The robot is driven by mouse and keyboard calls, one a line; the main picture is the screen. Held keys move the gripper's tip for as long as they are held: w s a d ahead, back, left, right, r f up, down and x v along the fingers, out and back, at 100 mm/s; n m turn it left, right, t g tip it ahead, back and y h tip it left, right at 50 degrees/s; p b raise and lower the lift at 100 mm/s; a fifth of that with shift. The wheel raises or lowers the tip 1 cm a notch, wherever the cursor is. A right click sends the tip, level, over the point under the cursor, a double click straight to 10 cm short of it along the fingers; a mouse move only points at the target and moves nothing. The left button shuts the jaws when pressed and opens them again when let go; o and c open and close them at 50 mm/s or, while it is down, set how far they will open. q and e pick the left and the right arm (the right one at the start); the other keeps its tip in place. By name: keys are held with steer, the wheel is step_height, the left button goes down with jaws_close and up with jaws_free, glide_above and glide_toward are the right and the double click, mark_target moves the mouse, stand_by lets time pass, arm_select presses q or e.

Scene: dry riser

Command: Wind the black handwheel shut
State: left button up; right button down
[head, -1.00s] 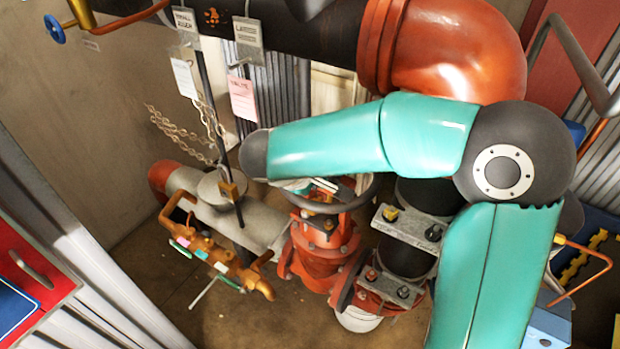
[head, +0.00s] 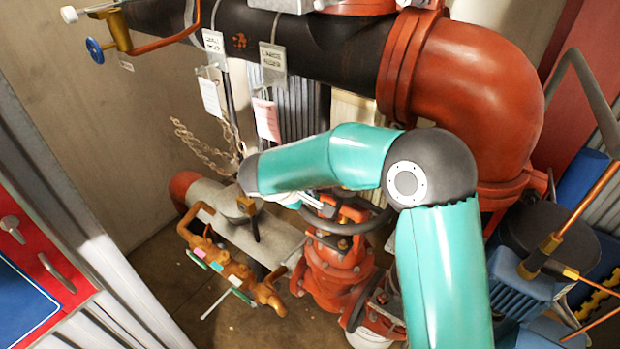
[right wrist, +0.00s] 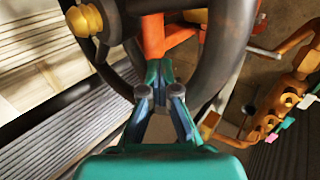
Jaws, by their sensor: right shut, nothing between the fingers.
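The black handwheel (head: 374,224) sits on top of the red valve (head: 335,272) in the middle of the head view. My right arm hides its far side. In the right wrist view, its thick dark rim (right wrist: 226,55) curves past both sides of my fingers, and an orange-red spoke or hub (right wrist: 168,36) shows just beyond the fingertips. My right gripper (right wrist: 156,68) is shut and empty, with its tips inside the rim's outline. In the head view the right gripper (head: 328,209) is partly visible at the wheel; I cannot tell whether it touches. My left gripper is not in view.
A large black pipe (head: 300,48) with a red elbow (head: 480,95) crosses above. Hanging tags (head: 266,119) and a chain (head: 200,148) are left of my arm. A brass manifold (head: 225,262) stands left of the valve. A blue pump (head: 520,290) is at right.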

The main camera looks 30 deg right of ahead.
steer(key=w, duration=0.3)
steer(key=shift+d+f, duration=0.25)
steer(key=shift+f, duration=0.1)
steer(key=shift+w+d, duration=0.55)
steer(key=shift+w, duration=0.05)
steer(key=shift+s+a+b, duration=0.2)
steer(key=shift+b, duration=0.25)
step_height(320, 180, up, 5)
steer(key=p, duration=0.3)
steer(key=shift+w+a, duration=0.1)
steer(key=shift+r, duration=0.35)
